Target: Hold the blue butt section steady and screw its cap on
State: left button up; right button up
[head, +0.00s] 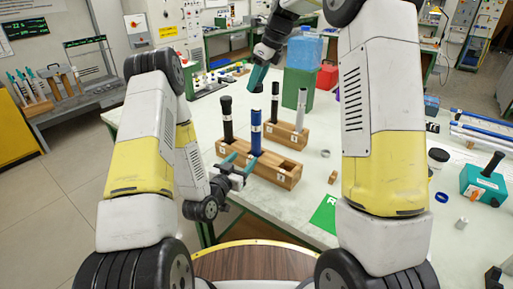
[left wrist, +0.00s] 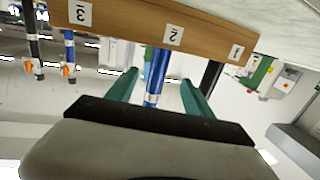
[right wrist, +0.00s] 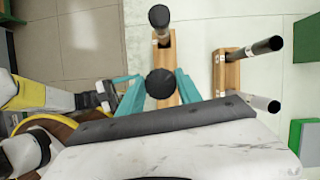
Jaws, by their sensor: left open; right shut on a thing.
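The blue butt section (head: 256,135) stands upright in the middle slot of the front wooden rack (head: 278,178). My left gripper (head: 238,165) is open low beside it. In the left wrist view the blue section (left wrist: 156,72) stands between the open fingers (left wrist: 158,92), with room on both sides. My right gripper (head: 256,86) is shut on a black cap (head: 258,89) above the blue section, with a gap between cap and section top. In the right wrist view the round cap (right wrist: 161,83) sits between the fingertips and hides what is below it.
A black rod (head: 227,122) stands in the same rack, close to the left arm. A rear rack (head: 287,133) holds a black and a silver rod. A green box (head: 297,90) stands behind. A metal ring (head: 325,153) and green mat (head: 325,214) lie to the right.

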aim_at(254, 147)
pick_arm(q)
jog(key=x, duration=1.1)
jog(key=shift+w, duration=0.2)
grip_shut()
dwell(1.0)
